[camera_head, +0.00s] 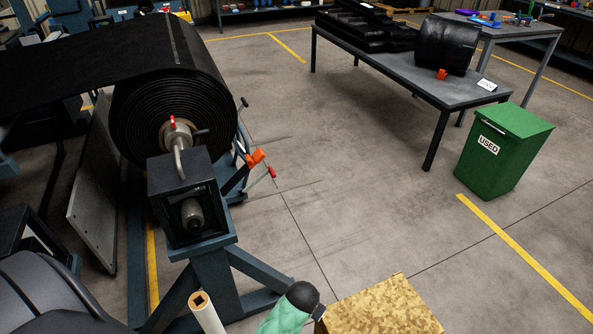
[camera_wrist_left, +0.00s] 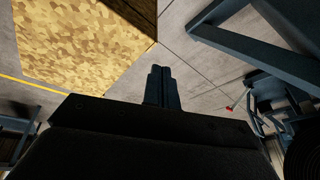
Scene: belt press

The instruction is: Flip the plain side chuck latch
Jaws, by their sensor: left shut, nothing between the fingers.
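A large black belt roll (camera_head: 165,110) hangs on a stand in the head view. At its near end a metal chuck (camera_head: 178,134) carries a small red-tipped part (camera_head: 172,122) and a bent grey handle (camera_head: 180,160). Below it is a dark boxy bearing housing (camera_head: 183,185) with a round shaft end (camera_head: 192,214). I cannot tell for certain which part is the latch. My left gripper (camera_wrist_left: 162,82) is shut and empty in the left wrist view, above the floor and away from the chuck. My right gripper is not in view.
A blue-grey stand frame (camera_head: 215,285) carries the housing. A camouflage-patterned box (camera_head: 385,308) stands at the bottom, beside a green black-topped object (camera_head: 290,310). A green USED bin (camera_head: 505,150) and a table (camera_head: 425,85) are at the right. Floor between is open.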

